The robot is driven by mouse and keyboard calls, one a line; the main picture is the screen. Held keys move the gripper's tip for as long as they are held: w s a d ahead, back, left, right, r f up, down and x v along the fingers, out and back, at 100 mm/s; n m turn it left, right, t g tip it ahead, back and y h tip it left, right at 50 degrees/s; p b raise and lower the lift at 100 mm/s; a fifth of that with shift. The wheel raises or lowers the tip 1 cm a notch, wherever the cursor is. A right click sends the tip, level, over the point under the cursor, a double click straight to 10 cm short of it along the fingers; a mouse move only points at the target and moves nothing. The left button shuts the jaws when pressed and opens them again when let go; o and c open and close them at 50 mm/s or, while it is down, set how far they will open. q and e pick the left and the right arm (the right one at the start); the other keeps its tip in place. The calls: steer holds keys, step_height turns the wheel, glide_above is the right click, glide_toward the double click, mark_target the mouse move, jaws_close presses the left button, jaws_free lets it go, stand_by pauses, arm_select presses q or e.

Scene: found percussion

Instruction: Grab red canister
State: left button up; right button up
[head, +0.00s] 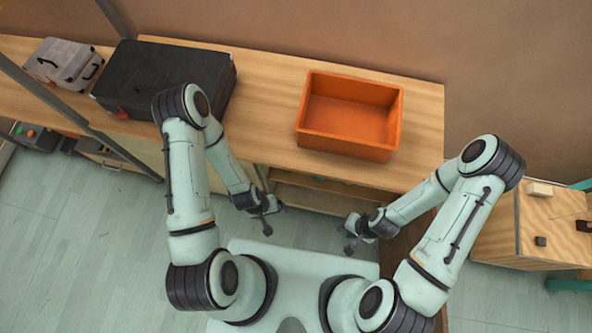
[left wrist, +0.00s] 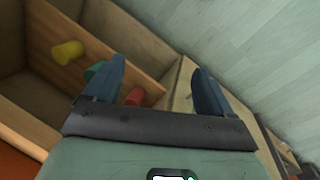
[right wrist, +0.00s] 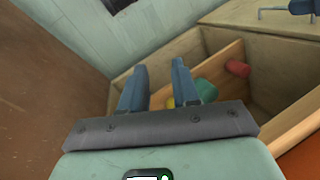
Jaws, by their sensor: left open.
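The red canister (left wrist: 134,97) is on a wooden shelf inside the open cabinet in the left wrist view, just right of my left gripper's left finger. It also shows in the right wrist view (right wrist: 237,69), to the right of my right gripper. My left gripper (left wrist: 157,85) is open and empty, its fingers wide apart, and does not touch the canister. It shows in the head view (head: 272,217) in front of the cabinet. My right gripper (right wrist: 162,80) is open and empty, its fingers closer together. In the head view it is right of the left one (head: 352,236).
A green object (right wrist: 206,90) and a yellow canister (left wrist: 67,52) stand on the same shelf. The orange bin (head: 348,118) and black case (head: 165,78) are on the cabinet top. A wooden box (head: 515,225) stands at right.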

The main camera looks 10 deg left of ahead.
arm_select(q)
step_height(320, 180, down, 13)
steer(key=s+a+t+y+b, duration=0.1)
steer(key=t+y+b, duration=0.15)
steer(key=b, duration=0.35)
arm_select(e)
steer(key=s+d+f, duration=0.1)
steer(key=s+f, duration=0.5)
steer(key=f, duration=0.5)
arm_select(q)
steer(key=w+a+f+n+t+y+b, duration=0.1)
steer(key=w+f+t+y+b, duration=0.35)
steer(key=w+f+b, duration=0.45)
steer(key=w+d+f+t+y+b, duration=0.1)
steer(key=w+d+t+y+b, duration=0.2)
steer(key=w+d+t+b, duration=0.4)
steer(key=t+b, duration=0.1)
steer(key=b, duration=0.3)
steer(key=shift+d+t+y+b, duration=0.3)
steer(key=shift+d+b, duration=0.05)
steer(key=shift+d, duration=0.05)
arm_select(e)
steer(key=w+d+f, duration=0.2)
steer(key=f, duration=0.9)
steer(key=w+d+f+m+t+h, duration=0.1)
steer(key=w+d+f, duration=0.1)
steer(key=f, duration=0.8)
steer(key=shift+d+f+h, duration=0.3)
steer(key=shift+d+f, duration=0.05)
steer(key=shift+d, duration=0.05)
